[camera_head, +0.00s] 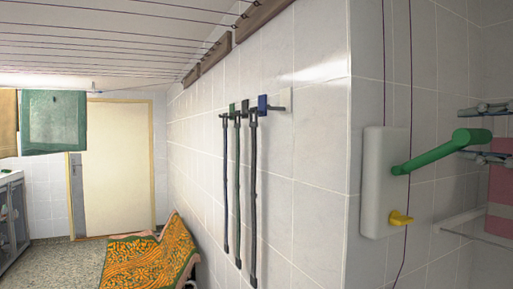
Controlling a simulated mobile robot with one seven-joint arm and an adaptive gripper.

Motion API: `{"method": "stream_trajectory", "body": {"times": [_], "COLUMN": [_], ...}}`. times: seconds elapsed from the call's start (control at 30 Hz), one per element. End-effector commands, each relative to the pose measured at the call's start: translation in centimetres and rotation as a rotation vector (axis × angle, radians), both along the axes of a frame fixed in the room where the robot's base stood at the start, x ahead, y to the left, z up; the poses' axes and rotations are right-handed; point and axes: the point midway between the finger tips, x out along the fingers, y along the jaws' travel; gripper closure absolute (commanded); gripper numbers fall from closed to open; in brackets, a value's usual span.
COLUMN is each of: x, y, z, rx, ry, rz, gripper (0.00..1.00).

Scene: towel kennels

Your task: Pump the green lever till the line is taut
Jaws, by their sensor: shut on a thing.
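The green lever (440,150) sticks out to the right from a white box (377,180) on the tiled wall corner, rising slightly to a thick end. My gripper (462,134) reaches in from the right edge, with one grey finger above the lever's end and one below, shut on it. Much of my gripper is outside the picture. A yellow catch (400,218) sits low on the box. Thin purple lines (411,60) run up from the box, and a curved tail hangs below it. Several thin lines (110,42) run under the ceiling; their tension is hard to judge.
Three dark straps (238,190) hang from wall hooks left of the box. Green (54,121) and tan towels hang at the far left. An orange patterned cloth (150,258) lies against the wall. A pink cloth (500,185) is behind my gripper.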

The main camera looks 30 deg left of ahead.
Motion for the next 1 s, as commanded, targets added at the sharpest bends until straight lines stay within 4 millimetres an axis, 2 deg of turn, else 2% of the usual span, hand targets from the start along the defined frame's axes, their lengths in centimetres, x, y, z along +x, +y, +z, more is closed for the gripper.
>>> {"method": "stream_trajectory", "body": {"times": [0.03,0.53,0.7,1.0], "x": [-0.5,-4.0,-4.7,-4.7], "y": [-0.8,-5.7,-6.4,-6.5], "z": [0.4,0.2,0.2,0.1], "rx": [0.003,0.0,0.0,-0.001], "ry": [-0.008,-0.002,-0.002,-0.002], "rz": [-0.007,-0.007,-0.003,-0.003], "gripper": [0.65,0.65,0.65,0.65]}}
